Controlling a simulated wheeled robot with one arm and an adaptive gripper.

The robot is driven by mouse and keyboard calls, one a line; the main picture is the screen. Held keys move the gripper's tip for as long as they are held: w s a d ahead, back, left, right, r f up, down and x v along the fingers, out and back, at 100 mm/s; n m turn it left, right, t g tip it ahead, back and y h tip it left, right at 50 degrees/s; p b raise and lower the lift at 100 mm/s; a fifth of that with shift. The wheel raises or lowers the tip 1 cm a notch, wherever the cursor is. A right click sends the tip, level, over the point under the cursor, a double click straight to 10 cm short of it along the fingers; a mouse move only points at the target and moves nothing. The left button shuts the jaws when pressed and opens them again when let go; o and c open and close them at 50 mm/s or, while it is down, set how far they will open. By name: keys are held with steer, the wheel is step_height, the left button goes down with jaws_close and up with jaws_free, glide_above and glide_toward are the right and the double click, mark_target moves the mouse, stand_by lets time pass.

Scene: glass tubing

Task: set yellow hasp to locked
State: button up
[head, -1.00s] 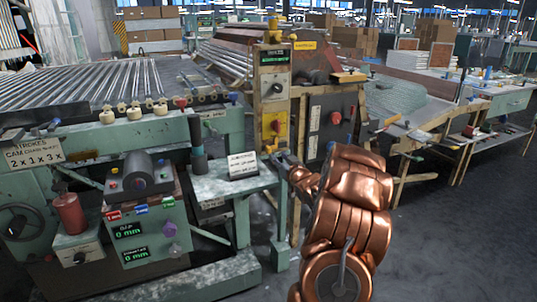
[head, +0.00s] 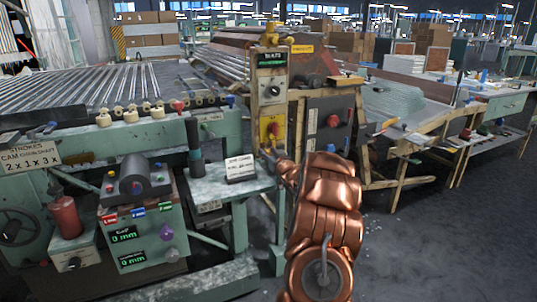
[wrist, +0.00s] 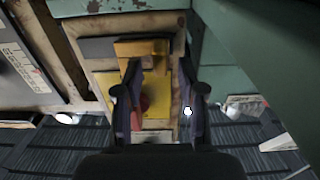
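A yellow plate (head: 272,127) with a red knob is on the front of the upright wooden control post, under a grey dial box. In the wrist view the yellow plate (wrist: 157,92) lies between my fingers, with the red knob (wrist: 143,103) partly behind the left finger. A yellow-orange block (wrist: 141,48) sticks out at one end of this plate; it looks like the hasp, but I cannot tell its setting. My gripper (wrist: 157,100) is open and empty, facing the plate. In the head view my gripper (head: 270,158) is small, just below the plate.
A green machine edge (wrist: 265,50) is close on the right in the wrist view. A small green table (head: 225,185) with a printed card stands left of my arm. A dark panel (head: 328,125) with a red knob is right of the post. Open floor lies at right.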

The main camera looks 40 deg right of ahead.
steer(key=shift+c, duration=0.3)
jaws_close()
stand_by(0.3)
